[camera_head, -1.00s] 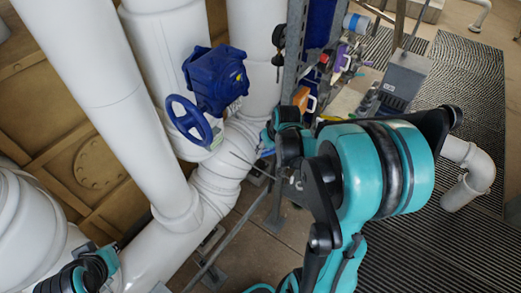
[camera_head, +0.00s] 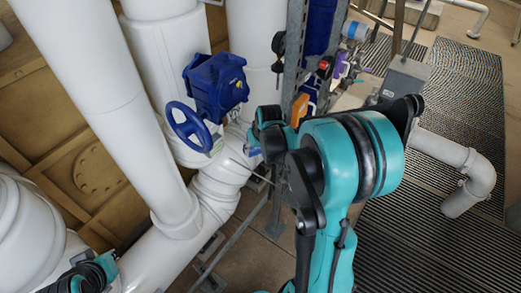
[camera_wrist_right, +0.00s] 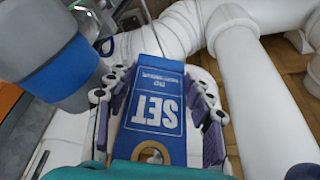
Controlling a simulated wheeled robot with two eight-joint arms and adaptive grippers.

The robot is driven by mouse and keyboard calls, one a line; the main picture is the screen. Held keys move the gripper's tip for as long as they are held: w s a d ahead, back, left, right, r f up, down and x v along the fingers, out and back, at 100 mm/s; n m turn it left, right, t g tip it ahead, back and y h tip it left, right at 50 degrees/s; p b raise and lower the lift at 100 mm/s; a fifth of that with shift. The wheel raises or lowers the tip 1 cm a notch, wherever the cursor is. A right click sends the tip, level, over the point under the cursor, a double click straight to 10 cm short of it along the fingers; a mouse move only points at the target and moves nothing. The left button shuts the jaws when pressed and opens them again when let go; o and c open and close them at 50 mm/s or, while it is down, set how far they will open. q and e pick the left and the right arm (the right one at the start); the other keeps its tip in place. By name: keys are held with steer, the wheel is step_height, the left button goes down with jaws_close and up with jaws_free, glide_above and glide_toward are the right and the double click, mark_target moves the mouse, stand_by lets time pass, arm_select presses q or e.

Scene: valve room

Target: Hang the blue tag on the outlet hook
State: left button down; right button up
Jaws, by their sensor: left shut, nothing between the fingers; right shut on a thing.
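The blue tag (camera_wrist_right: 153,95), with upside-down white "SET" lettering and a brass-ringed hole at its near end, lies between the fingers of my right gripper (camera_wrist_right: 160,112), shut on it. In the head view my right gripper (camera_head: 260,145) is beside the white pipe, below right of the blue valve; its arm hides most of it. A thin metal rod (camera_wrist_right: 152,25) runs behind the tag's far end; I cannot tell whether it is the outlet hook or whether they touch. My left gripper (camera_head: 103,262) is shut and empty at the lower left, partly cut off.
The blue valve (camera_head: 215,85) with its handwheel (camera_head: 188,127) stands close on the left. A grey metal post (camera_head: 292,60) and an orange item (camera_head: 300,108) stand just behind my right arm. White pipes (camera_head: 85,60) fill the left; open grating (camera_head: 430,240) lies right.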

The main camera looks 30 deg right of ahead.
steer(key=shift+w+a+f+b, duration=0.2)
steer(key=shift+w+a, duration=0.05)
steer(key=shift+w, duration=0.3)
steer(key=shift+w+a+f+b, duration=0.2)
steer(key=shift+w+b, duration=0.05)
steer(key=shift+w, duration=0.35)
steer(key=shift+w+a+f+b, duration=0.2)
steer(key=shift+w+a, duration=0.05)
steer(key=shift+w, duration=0.3)
steer(key=o, duration=0.9)
steer(key=shift+o, duration=0.2)
